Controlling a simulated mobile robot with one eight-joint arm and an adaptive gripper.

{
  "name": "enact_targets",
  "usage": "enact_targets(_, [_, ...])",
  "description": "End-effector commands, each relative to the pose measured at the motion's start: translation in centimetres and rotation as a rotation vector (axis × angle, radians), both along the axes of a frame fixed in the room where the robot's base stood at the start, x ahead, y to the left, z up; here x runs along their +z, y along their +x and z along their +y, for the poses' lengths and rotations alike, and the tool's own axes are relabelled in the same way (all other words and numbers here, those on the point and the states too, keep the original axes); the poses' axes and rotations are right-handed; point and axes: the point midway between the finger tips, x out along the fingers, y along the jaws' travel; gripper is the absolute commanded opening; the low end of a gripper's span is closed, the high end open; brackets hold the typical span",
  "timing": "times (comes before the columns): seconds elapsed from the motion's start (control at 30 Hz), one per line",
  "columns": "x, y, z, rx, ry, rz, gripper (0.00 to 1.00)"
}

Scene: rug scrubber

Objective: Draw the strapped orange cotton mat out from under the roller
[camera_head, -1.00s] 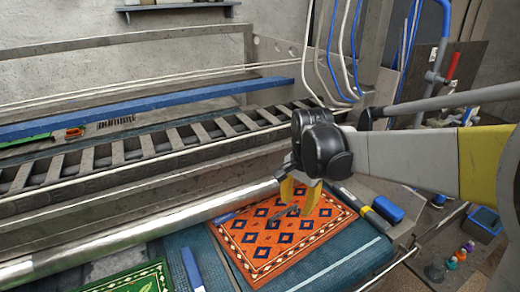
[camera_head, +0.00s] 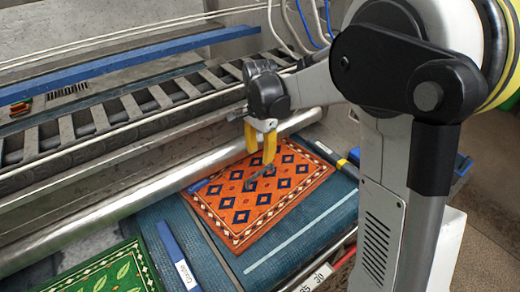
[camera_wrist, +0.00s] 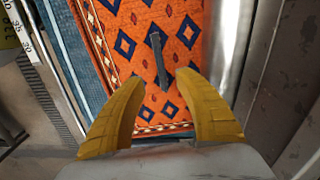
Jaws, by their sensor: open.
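The orange mat (camera_head: 225,207) with dark blue diamonds lies flat on a blue-green bed. Its far edge lies along the silver roller (camera_head: 170,180); whether some of it is under the roller I cannot tell. A dark grey strap (camera_head: 262,175) stands out on the mat's middle; the strap also shows in the wrist view (camera_wrist: 159,58). My gripper (camera_head: 260,160), with yellow fingers, points down over the mat near the strap, open and empty. In the wrist view the strap lies ahead of the gap between my fingertips (camera_wrist: 160,76), apart from both.
A green leaf-patterned mat (camera_head: 110,272) lies at lower left, with a blue labelled bar (camera_head: 175,255) between the mats. The slatted frame (camera_head: 100,118) rises behind the roller. Bare bed shows in front of the mat.

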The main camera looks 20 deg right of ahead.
Motion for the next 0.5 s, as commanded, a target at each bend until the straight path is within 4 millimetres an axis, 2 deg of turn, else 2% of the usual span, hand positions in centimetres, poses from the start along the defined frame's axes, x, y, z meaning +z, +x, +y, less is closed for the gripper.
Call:
enact_targets(0.1, [-2.5, 0.0, 0.0, 0.000, 0.000, 0.000, 0.40])
enact_targets(0.3, [-6.1, 0.0, 0.0, 0.000, 0.000, 0.000, 0.40])
enact_targets(0.5, [-8.4, 0.0, 0.0, 0.001, 0.000, 0.000, 0.40])
